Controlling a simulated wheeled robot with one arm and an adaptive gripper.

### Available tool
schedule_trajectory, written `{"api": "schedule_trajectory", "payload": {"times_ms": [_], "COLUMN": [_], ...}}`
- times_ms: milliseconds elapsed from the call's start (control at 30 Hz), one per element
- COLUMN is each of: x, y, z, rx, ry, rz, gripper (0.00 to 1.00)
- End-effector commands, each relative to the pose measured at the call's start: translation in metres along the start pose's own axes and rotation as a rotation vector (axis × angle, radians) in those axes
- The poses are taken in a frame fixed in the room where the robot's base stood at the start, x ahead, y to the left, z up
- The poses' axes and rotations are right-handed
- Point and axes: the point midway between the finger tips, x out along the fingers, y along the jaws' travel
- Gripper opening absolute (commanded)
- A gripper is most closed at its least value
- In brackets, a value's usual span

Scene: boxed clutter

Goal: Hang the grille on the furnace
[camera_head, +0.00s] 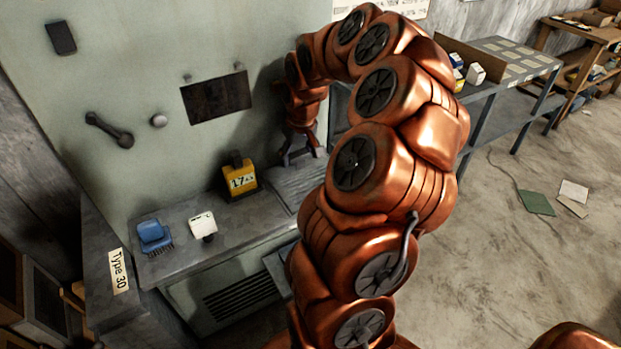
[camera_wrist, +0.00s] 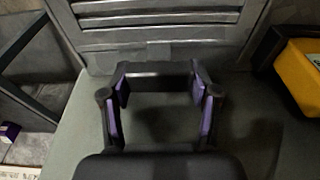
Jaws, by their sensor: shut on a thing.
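The furnace (camera_head: 130,70) is a large pale grey-green body with a dark rectangular opening (camera_head: 217,97) and small pegs above it. The grille (camera_head: 302,182) is a grey slatted panel at the right end of the ledge, partly hidden by my arm. In the wrist view the grille (camera_wrist: 160,32) spans the top, its slats running across. My gripper (camera_head: 302,154) is low beside the furnace front, right of the opening. In the wrist view my gripper (camera_wrist: 158,78), with purple-lined fingers, is shut on the grille at its near edge; the exact contact is unclear.
A blue brush-like item (camera_head: 154,236) and a white item (camera_head: 202,225) sit farther left. A lever (camera_head: 110,130) and a knob (camera_head: 158,120) project from the furnace. A metal table (camera_head: 510,75) stands right.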

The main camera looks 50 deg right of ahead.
Motion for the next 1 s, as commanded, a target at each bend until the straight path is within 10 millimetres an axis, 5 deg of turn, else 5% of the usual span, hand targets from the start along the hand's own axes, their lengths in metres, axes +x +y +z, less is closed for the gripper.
{"api": "schedule_trajectory", "payload": {"times_ms": [1000], "x": [-0.036], "y": [0.0], "z": [-0.007], "rx": [0.0], "ry": [0.001], "rz": [0.001], "gripper": [0.14]}}
